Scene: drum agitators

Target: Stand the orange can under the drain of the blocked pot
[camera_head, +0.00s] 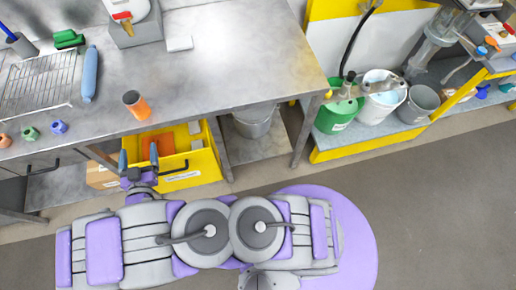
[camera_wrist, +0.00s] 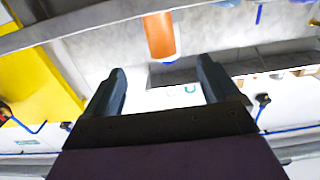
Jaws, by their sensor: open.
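The orange can (camera_head: 136,105) stands on the steel bench near its front edge. In the wrist view the orange can (camera_wrist: 160,35) shows beyond the fingertips, between them from side to side. My gripper (camera_head: 138,158) is at the bench's front side, apart from the can. Its two fingers are spread and empty in the wrist view (camera_wrist: 162,68). A white pot (camera_head: 128,8) with a red and yellow tap (camera_head: 125,24) sits on a grey block at the back of the bench. I cannot tell whether this is the blocked pot.
A yellow crate (camera_head: 205,165) is below the front edge. Green (camera_head: 333,118) and white (camera_head: 385,100) buckets stand right. The bench's middle is clear.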

